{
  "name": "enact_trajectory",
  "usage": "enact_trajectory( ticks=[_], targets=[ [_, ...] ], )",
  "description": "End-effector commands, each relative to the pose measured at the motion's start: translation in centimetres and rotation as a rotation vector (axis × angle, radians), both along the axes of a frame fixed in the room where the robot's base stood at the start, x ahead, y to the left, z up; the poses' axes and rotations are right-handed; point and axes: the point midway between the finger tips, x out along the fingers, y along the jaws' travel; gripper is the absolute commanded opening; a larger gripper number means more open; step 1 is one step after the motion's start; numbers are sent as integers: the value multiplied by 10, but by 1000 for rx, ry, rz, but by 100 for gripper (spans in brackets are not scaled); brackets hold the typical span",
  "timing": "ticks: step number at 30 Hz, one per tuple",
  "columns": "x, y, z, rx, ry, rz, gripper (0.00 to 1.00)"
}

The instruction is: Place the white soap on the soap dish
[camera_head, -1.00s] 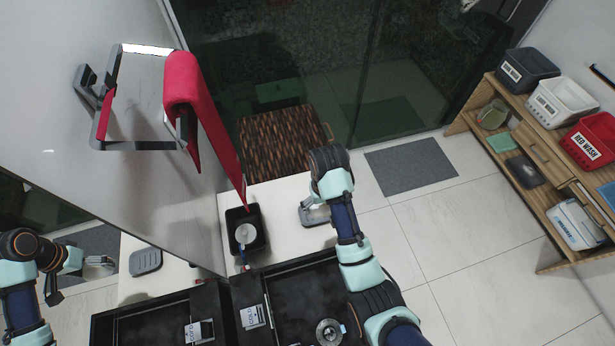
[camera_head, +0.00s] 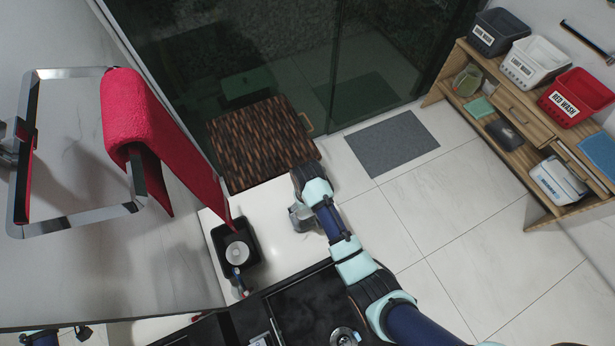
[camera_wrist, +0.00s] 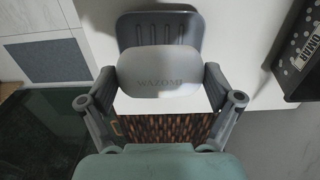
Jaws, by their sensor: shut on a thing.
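The white soap (camera_wrist: 160,82), a rounded bar marked WAZOMI, sits between the fingers of my gripper (camera_wrist: 159,76) in the wrist view. My gripper is shut on its sides. The grey ribbed soap dish (camera_wrist: 158,27) lies on the white counter just beyond the soap, and the soap overlaps its near part in the picture. I cannot tell whether soap and dish touch. In the head view my gripper (camera_head: 303,217) is over the right part of the counter; the soap and dish are not clearly visible there.
A black tray (camera_head: 219,240) with a white round item stands left of my gripper. A black sink (camera_head: 305,305) lies at the front. A red towel (camera_head: 135,105) hangs from a wall ring at left. Bare white counter (camera_head: 265,200) lies between tray and gripper.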

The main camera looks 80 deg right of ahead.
Motion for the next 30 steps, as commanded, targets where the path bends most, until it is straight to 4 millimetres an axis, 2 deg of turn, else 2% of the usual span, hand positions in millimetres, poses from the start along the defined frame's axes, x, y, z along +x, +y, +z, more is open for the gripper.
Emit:
enact_trajectory(
  ticks=[1,3,8,15,30],
  targets=[
    [0,0,-12,2,1,0,53],
    [0,0,-19,1,1,0,53],
    [0,0,-23,-1,-1,0,53],
    [0,0,-62,1,1,0,53],
    [0,0,-71,0,0,0,53]
  ],
)
